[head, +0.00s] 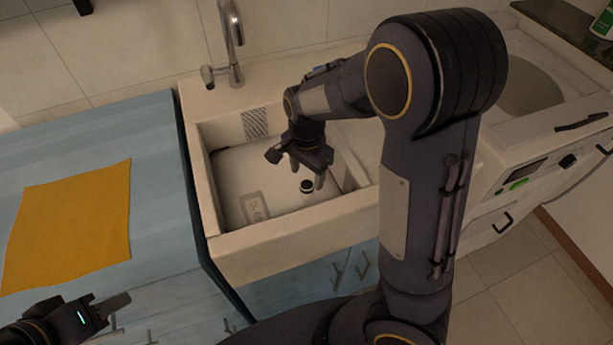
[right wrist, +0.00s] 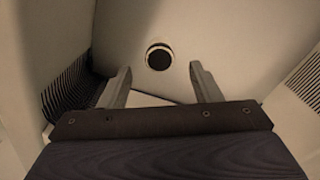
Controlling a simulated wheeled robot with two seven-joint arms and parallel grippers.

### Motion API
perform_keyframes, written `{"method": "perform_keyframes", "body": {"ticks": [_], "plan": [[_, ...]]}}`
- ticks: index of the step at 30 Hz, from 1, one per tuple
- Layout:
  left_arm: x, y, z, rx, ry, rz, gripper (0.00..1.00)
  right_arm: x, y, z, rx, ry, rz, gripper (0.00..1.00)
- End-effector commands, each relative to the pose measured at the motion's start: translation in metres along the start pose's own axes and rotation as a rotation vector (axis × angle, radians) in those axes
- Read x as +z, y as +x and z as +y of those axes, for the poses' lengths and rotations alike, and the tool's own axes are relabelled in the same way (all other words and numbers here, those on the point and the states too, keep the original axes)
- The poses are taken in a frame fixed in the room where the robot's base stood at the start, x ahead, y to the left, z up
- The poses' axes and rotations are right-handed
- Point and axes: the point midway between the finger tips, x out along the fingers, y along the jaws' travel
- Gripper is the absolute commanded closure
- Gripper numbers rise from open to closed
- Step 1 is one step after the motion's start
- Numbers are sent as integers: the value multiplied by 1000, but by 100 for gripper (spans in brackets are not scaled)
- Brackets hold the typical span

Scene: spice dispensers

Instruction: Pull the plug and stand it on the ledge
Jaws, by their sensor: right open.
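The plug (head: 307,187) is a small dark round piece with a pale rim, low in the basin of the white sink (head: 290,233). In the right wrist view the plug (right wrist: 159,58) shows whole, ahead of the fingertips and roughly centred between them. My right gripper (head: 307,174) reaches down into the basin, its fingers spread and empty beside the plug in the picture. The gap to the plug is hard to judge. The sink's pale rim forms ledges around the basin. My left gripper (head: 108,308) is at the bottom left, away from the sink; its finger opening is unclear.
A metal tap (head: 232,50) rises behind the sink. A grey lettered panel (head: 254,207) and a striped grille (head: 255,124) show in the basin. A yellow cloth (head: 68,222) lies on the blue counter (head: 110,120) at left. My right arm covers part of the sink's right side.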

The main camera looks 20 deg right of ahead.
Motion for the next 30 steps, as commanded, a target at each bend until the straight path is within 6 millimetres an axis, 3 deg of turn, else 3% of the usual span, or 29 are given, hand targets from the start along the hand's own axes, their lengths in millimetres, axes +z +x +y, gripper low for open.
{"method": "perform_keyframes", "body": {"ticks": [16, 28, 30], "plan": [[5, 11, -5, 0, 0, 1, 64, 0, 69, 1, 3, 1, -1, 42], [6, 12, -5, 0, 0, 0, 64, 0, 78, 0, 0, 0, 0, 42], [6, 12, -5, 0, 0, 0, 64, 0, 77, 0, 0, 0, 0, 49]]}}
